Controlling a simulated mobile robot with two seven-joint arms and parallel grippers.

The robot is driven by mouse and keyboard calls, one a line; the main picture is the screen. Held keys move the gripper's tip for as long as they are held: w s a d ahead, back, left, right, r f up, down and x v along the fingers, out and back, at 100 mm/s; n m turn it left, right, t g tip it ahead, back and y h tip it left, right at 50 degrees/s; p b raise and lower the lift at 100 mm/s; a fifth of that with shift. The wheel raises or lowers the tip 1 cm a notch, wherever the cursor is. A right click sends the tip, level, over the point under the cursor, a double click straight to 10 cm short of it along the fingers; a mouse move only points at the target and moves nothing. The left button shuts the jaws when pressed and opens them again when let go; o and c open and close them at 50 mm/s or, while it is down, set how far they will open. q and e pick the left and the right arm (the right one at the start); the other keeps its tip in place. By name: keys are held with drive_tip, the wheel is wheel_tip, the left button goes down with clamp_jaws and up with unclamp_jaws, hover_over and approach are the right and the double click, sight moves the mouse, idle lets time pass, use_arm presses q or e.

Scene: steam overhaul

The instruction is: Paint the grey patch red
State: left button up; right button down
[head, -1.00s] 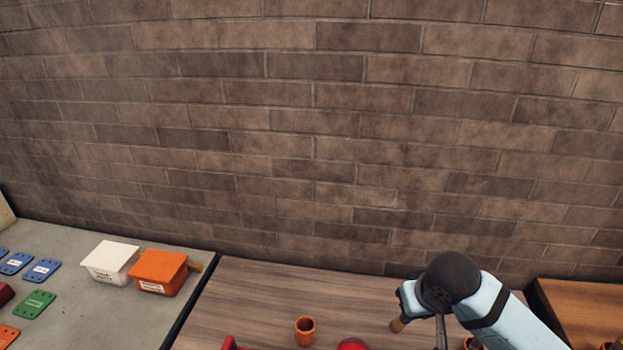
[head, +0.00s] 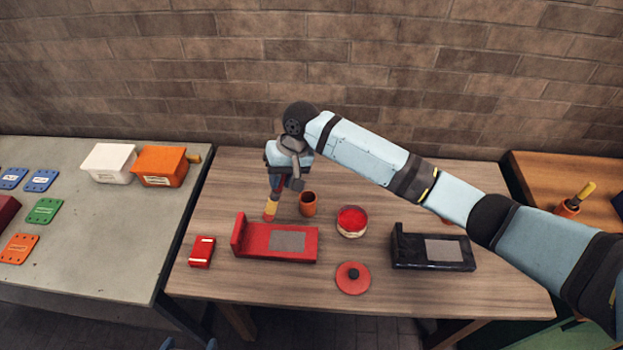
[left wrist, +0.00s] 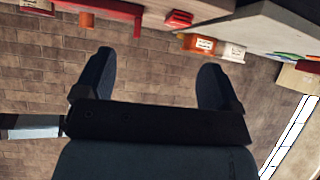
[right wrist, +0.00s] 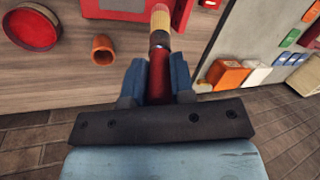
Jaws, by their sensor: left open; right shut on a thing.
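A red bracket (head: 250,240) with a grey patch (head: 287,241) on its flat top lies on the wooden table. A black bracket (head: 410,252) to the right also bears a grey patch (head: 444,250). An open tin of red paint (head: 351,220) stands between them; its red lid (head: 352,278) lies in front. My right gripper (right wrist: 160,75) is shut on a brush (right wrist: 160,38), red-handled with pale yellow bristles. In the head view the bristles (head: 270,210) point down, just behind the red bracket; contact cannot be told. My left gripper (left wrist: 157,62) is open and empty, away from the table.
An orange-brown cup (head: 308,203) stands right of the brush. A small red box (head: 202,251) lies left of the red bracket. The grey bench at left holds a white box (head: 108,162), an orange box (head: 160,166) and coloured plates. The table's front edge is mostly clear.

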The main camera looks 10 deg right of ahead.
sight(278, 192)
drive_tip(key=shift+w+a, duration=0.2)
drive_tip(key=shift+a, duration=0.4)
drive_tip(key=shift+a+f, duration=0.2)
drive_tip(key=shift+d+f+b, duration=0.1)
drive_tip(key=shift+f+b, duration=0.6)
drive_tip(key=shift+b, duration=0.2)
wheel_tip(278, 192, down, 3)
drive_tip(key=b, duration=0.3)
drive_tip(key=shift+w+f+b, duration=0.1)
drive_tip(key=shift+f+b, duration=0.05)
drive_tip(key=shift+b, duration=0.25)
use_arm(q)
drive_tip(key=shift+m, duration=0.3)
drive_tip(key=f, duration=0.4)
drive_tip(key=shift+w+d+f, duration=0.1)
drive_tip(key=shift+w+d, duration=0.05)
drive_tip(key=shift+d, duration=0.2)
use_arm(e)
drive_tip(key=shift+d, duration=0.1)
